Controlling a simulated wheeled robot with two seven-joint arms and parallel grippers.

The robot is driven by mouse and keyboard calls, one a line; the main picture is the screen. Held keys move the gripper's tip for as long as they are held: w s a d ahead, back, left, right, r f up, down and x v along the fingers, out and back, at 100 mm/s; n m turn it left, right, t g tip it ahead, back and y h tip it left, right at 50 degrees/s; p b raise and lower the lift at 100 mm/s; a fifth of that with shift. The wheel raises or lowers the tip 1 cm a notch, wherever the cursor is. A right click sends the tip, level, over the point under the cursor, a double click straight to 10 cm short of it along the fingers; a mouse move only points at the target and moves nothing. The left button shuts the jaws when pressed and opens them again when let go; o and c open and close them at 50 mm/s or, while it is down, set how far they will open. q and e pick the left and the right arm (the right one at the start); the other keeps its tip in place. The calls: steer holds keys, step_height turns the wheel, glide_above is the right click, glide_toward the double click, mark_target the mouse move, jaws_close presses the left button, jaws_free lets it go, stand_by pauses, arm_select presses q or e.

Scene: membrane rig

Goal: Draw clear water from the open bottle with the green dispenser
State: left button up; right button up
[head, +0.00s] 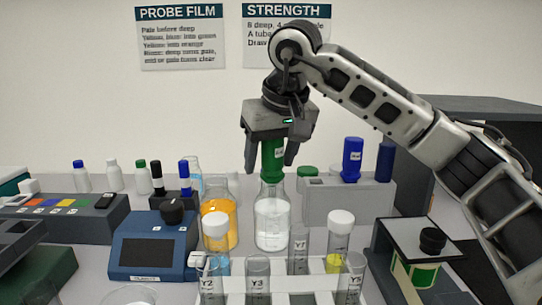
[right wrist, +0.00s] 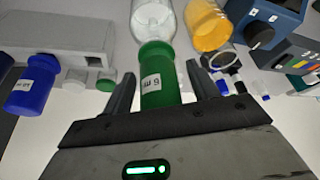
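The green dispenser (head: 272,160) stands upright at the mouth of the open bottle of clear water (head: 271,225); its lower end is at the bottle's neck. My right gripper (head: 271,158) points down over the dispenser, one finger on each side. In the right wrist view the dispenser (right wrist: 158,78) lies between the fingers (right wrist: 160,80), with a narrow gap on both sides, so the gripper looks open around it. The bottle (right wrist: 153,18) shows beyond its end. Whether the tip is in the water is hidden. My left gripper is out of view.
A bottle of orange liquid (head: 218,225) stands close left of the clear one. A tube rack (head: 285,284) with several tubes is in front. A grey stand (head: 345,205) with blue dispensers is right. A blue device (head: 150,250) and a black-topped stand (head: 420,240) flank the area.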

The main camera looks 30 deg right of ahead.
steer(key=shift+r, duration=0.1)
steer(key=p+v, duration=0.3)
steer(key=v, duration=1.2)
steer(key=shift+s+r, duration=0.25)
steer(key=shift+r, duration=0.1)
stand_by(0.6)
